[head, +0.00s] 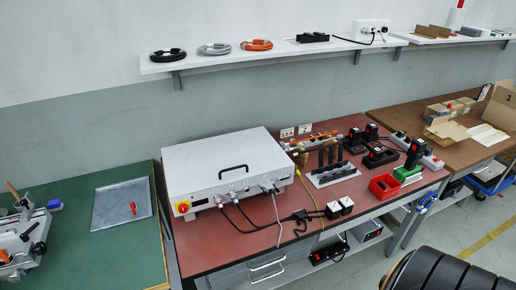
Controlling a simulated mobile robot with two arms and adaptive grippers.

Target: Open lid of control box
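The control box (204,188) is a wide white box on the red-topped workbench, left of the middle of the head view. Several cables plug into the front, and some drape down onto the bench. Neither of my grippers shows in the head view.
A tool holder (333,174), a red bin (383,187) and several black chargers stand to the right of the box. A green table (110,245) with a metal plate is at left. A wall shelf (215,62) with cable coils runs above.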

